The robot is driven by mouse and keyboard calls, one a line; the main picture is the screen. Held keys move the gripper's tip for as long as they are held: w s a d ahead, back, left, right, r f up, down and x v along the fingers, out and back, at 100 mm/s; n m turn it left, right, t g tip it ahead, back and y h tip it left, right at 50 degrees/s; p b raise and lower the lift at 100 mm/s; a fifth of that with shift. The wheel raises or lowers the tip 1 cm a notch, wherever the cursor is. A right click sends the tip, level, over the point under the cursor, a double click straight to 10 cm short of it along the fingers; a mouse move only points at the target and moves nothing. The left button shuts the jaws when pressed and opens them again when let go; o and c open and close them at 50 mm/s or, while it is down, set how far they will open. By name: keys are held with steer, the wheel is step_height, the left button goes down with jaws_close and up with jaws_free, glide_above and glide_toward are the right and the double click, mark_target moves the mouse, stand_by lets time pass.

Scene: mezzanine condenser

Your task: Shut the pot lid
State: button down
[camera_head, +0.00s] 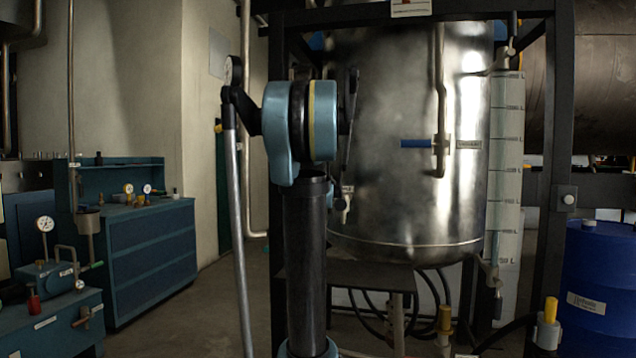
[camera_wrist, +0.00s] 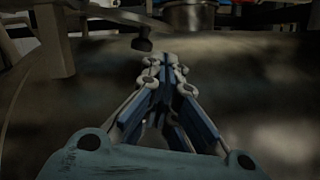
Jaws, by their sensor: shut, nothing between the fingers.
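My gripper (camera_wrist: 165,68) shows in the wrist view with its fingers closed together and nothing between them. It is in front of a broad, dark, curved metal surface (camera_wrist: 245,75); I cannot tell whether it touches it. A short metal cylinder (camera_wrist: 188,16) stands beyond the fingertips at the top of the wrist view. A dark knob-like end (camera_wrist: 141,44) on a bar is just left of the fingertips. I cannot tell which of these is the pot or its lid. In the head view a large steel tank (camera_head: 400,120) stands behind my arm; its top is cut off and my gripper is out of sight.
A dark frame (camera_head: 562,130) surrounds the tank. A blue drum (camera_head: 600,270) stands at right, a teal cabinet (camera_head: 150,255) at left.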

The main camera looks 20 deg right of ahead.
steer(key=x, duration=0.8)
steer(key=shift+w, duration=0.15)
